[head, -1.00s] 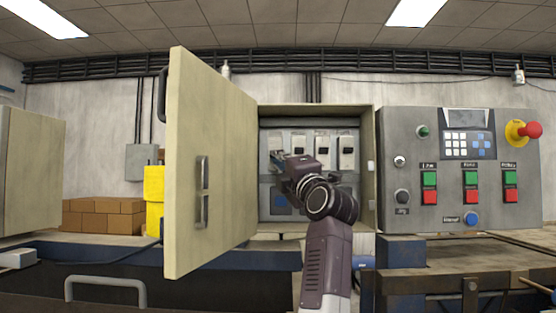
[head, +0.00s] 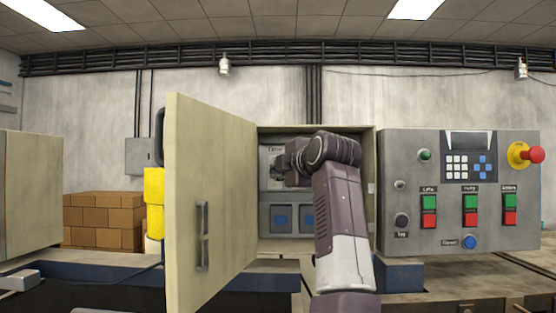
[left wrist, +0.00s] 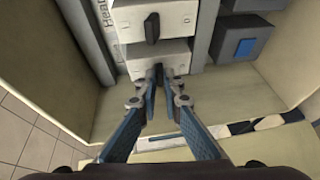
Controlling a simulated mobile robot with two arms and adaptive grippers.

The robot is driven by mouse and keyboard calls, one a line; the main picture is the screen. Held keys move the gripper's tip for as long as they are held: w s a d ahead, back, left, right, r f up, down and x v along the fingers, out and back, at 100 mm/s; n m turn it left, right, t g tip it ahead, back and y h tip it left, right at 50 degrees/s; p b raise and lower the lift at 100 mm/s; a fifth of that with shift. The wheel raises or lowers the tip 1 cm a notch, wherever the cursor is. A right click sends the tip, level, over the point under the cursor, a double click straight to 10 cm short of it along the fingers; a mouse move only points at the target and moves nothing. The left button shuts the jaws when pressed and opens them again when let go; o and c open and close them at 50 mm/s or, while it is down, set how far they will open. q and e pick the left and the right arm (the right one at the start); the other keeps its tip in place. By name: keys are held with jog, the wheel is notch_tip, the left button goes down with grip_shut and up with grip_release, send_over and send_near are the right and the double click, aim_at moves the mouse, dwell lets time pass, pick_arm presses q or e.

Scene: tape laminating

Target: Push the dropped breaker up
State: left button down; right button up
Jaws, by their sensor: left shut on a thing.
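The open breaker cabinet (head: 368,200) holds white breakers with black levers. In the head view my left arm hides most of them. In the left wrist view one white breaker (left wrist: 182,17) shows with its black lever free. A second white breaker (left wrist: 178,57) is nearer, and my left gripper (left wrist: 158,80) has its blue fingertips closed together at this breaker's black lever. The fingertips cover part of that lever, so its exact position is hard to tell. In the head view the left gripper (head: 278,167) reaches into the cabinet. My right gripper is not in view.
The cabinet door (head: 208,190) stands open on the left. A control panel (head: 460,190) with buttons and a red emergency knob (head: 536,154) is on the right. Blue-fronted units (head: 280,219) sit below the breakers.

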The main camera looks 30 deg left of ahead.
pick_arm(q)
jog(key=shift+w+a+r+m+g+h+p, duration=0.1)
jog(key=shift+r+m+g+h+p, duration=0.25)
jog(key=shift+r+g+h, duration=0.35)
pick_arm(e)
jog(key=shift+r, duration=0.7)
pick_arm(q)
jog(key=shift+g+h, duration=0.5)
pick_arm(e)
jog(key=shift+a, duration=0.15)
pick_arm(q)
jog(key=c, duration=2.4)
grip_release()
jog(key=shift+a+f, duration=0.1)
jog(key=shift+w, duration=0.1)
jog(key=v, duration=1.2)
